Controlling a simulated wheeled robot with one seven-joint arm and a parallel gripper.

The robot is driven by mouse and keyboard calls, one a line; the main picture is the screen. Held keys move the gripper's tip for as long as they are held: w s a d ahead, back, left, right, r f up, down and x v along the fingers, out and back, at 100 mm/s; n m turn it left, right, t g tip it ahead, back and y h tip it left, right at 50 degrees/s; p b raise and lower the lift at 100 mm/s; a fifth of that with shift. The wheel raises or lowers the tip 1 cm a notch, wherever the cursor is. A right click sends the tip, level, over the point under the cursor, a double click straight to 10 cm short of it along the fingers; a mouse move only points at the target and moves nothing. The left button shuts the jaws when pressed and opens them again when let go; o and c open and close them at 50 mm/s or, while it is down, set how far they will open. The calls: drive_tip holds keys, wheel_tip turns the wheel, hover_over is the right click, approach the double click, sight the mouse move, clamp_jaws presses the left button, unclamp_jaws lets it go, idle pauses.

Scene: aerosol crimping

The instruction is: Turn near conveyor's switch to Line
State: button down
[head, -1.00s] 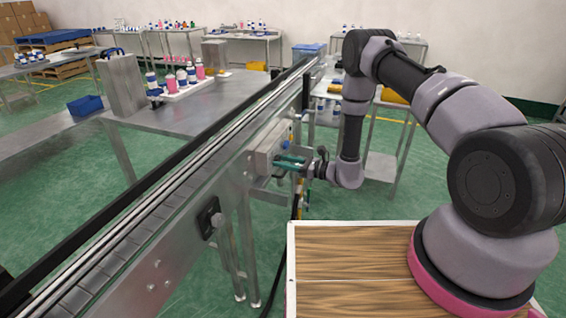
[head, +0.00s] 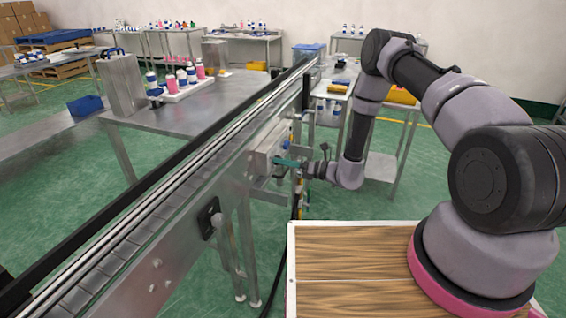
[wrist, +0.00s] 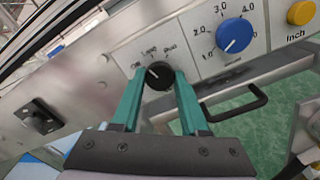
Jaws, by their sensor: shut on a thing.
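The switch is a small black knob (wrist: 158,78) on the grey control panel (wrist: 112,72) of the near conveyor (head: 140,245). Its white mark points up and left in the wrist view. Small labels stand around its upper left; the first reads Off, and the others are hard to read. My gripper (wrist: 160,82) has its two green fingers on either side of the knob and is shut on it. In the head view my gripper (head: 287,163) reaches the panel from the right, and the knob is hidden there.
A blue speed dial (wrist: 234,36) and a yellow button (wrist: 301,12) sit right of the knob. A black handle (wrist: 245,105) sticks out below the panel. A table (head: 180,118) with bottles stands behind the conveyor.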

drive_tip(key=shift+m, duration=2)
drive_tip(key=shift+c, duration=2.1)
unclamp_jaws()
drive_tip(key=v, duration=1.1)
